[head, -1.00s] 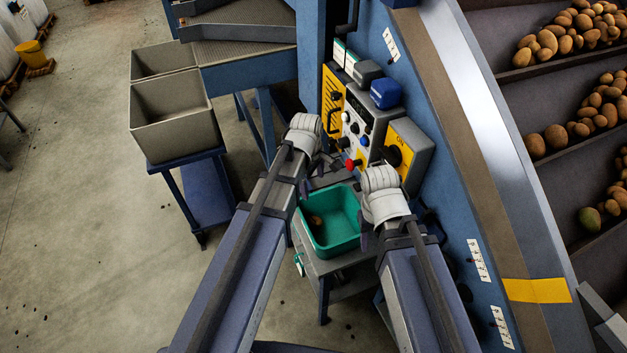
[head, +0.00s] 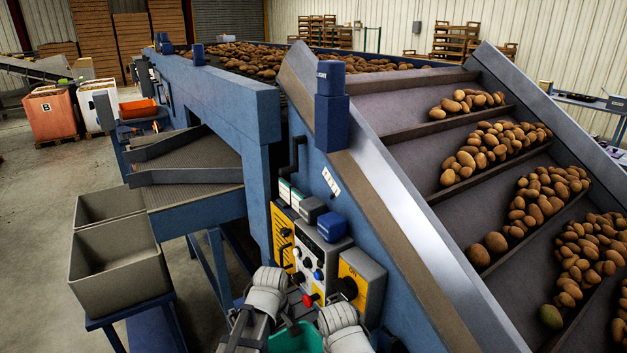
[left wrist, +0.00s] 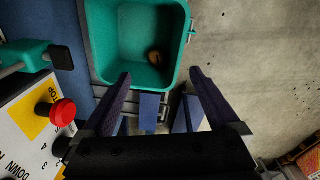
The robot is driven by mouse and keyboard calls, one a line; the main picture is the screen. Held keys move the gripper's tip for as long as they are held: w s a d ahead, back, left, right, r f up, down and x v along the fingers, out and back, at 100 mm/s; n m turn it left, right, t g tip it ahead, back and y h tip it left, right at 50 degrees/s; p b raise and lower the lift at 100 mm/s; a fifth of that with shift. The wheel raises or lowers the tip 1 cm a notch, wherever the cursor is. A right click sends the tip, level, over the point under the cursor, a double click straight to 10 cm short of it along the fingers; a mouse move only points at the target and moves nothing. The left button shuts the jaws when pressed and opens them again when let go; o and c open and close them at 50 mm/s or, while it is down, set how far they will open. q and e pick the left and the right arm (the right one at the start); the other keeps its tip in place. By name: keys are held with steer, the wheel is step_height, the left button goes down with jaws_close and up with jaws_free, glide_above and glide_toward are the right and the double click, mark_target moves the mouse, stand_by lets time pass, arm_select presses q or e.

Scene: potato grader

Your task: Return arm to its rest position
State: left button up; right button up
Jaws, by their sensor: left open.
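The tip of my left arm (head: 262,297) is low in the head view, in front of the control panel; its fingers are not clear there. In the left wrist view my left gripper (left wrist: 160,73) is open, with nothing between its fingers. A green bin (left wrist: 98,45) lies beyond the fingertips there, with one brown potato (left wrist: 155,57) inside. The tip of my right arm (head: 343,325) is at the bottom edge of the head view, right of the left one; its jaws cannot be made out.
The control panel (head: 318,250) has a red button (head: 310,299), which also shows in the left wrist view (left wrist: 62,111). A sloped conveyor (head: 420,215) carries potatoes at right. Grey crates (head: 120,265) stand at left. Open floor (head: 40,215) lies farther left.

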arm_select(q)
steer(key=s+d+m+g+y, duration=0.1)
steer(key=s+d+m, duration=0.3)
steer(key=s+m, duration=0.7)
steer(key=shift+s+m, duration=0.4)
steer(key=shift+m, duration=0.6)
stand_by(0.6)
